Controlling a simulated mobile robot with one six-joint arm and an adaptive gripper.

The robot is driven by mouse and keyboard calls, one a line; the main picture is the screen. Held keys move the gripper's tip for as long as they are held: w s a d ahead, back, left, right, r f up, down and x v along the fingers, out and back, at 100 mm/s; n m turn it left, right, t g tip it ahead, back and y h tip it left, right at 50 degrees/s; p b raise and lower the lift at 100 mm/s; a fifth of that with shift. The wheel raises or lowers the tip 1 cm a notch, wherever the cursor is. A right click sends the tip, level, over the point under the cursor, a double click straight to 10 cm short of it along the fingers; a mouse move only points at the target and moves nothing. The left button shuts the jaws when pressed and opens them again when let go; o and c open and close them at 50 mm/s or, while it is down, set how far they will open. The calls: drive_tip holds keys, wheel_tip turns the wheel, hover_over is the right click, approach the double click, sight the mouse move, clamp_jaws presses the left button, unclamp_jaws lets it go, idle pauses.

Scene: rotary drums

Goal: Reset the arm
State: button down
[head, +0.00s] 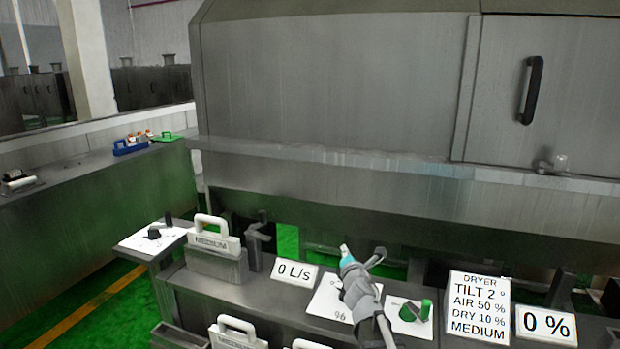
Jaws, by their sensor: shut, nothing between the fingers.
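My grey arm with a teal joint rises from the bottom edge, right of centre, in the head view. My gripper (378,254) appears as a small dark end beside the teal joint, above the control bench (270,305). It is shut, with nothing seen in it. It is small here, and my arm partly covers the bench signs behind it.
A green knob (426,310) and a dark knob (154,233) stand on white plates. A grey container with a "MEDIUM" lid (214,240) stands left of the "0 L/s" sign (295,272). The dryer sign (479,307) is at right. A large grey machine (330,90) stands behind.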

drive_tip(key=s+d+f+m+g+h+p, duration=0.25)
drive_tip(key=s+d+m+g, duration=0.2)
drive_tip(key=m, duration=0.35)
drive_tip(key=s+d+f+m+g+h+p, duration=0.1)
drive_tip(key=s+d+f+m+g+h, duration=0.4)
drive_tip(key=m, duration=0.4)
drive_tip(key=s+a+f+m+g+y+p, duration=0.1)
drive_tip(key=s+m+g, duration=0.3)
drive_tip(key=s, duration=0.4)
drive_tip(key=s+a+f+m+g+y+p, duration=0.1)
drive_tip(key=s+f+m+g+y+p, duration=0.1)
drive_tip(key=s, duration=0.7)
drive_tip(key=f+m+g+y, duration=0.1)
drive_tip(key=m+g+y, duration=0.1)
drive_tip(key=m, duration=0.1)
drive_tip(key=shift+s+a+m+g, duration=0.3)
drive_tip(key=shift+a+m+g, duration=0.05)
drive_tip(key=shift+a+m, duration=0.05)
